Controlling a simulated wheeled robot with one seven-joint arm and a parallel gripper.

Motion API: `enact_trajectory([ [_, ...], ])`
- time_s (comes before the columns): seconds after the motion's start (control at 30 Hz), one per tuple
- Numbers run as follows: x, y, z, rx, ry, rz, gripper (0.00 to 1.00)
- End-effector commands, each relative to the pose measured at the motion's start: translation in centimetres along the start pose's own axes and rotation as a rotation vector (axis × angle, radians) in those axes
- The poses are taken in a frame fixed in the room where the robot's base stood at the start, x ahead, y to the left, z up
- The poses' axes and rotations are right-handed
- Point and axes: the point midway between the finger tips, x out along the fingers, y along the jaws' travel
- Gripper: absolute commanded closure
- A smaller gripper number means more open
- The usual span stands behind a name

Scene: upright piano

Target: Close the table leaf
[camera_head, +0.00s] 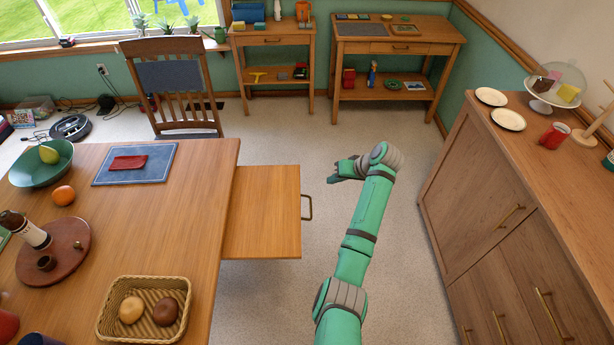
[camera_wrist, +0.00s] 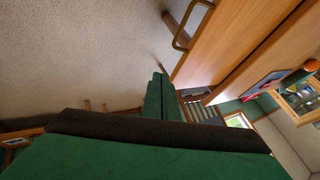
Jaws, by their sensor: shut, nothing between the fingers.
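The table leaf (camera_head: 262,212) is a flat wooden panel sticking out from the right side of the wooden dining table (camera_head: 200,185). A dark metal handle (camera_head: 308,207) is on its right edge. In the wrist view the leaf (camera_wrist: 222,38) and its handle (camera_wrist: 182,26) show at upper right, with the tabletop edge beyond. My gripper (camera_head: 334,178) is to the right of the leaf, beyond the handle and apart from both. It points left in the head view. In the wrist view its green fingers (camera_wrist: 161,84) are together and empty.
A chair (camera_head: 180,90) stands behind the table. A wooden cabinet (camera_head: 480,170) is on the right, with plates and a red mug on top. Two small wooden tables are along the back wall. Carpet (camera_head: 270,140) is clear between the leaf and the back wall. A basket (camera_head: 145,282) sits near the table's front.

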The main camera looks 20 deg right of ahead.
Motion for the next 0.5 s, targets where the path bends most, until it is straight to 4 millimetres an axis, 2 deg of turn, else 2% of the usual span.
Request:
enact_trajectory([
  [0.17,1.1,-0.3,-0.2,-0.004,-0.007,-0.008,1.00],
  [0.5,7.0,-0.5,-0.2,-0.005,-0.007,-0.008,1.00],
])
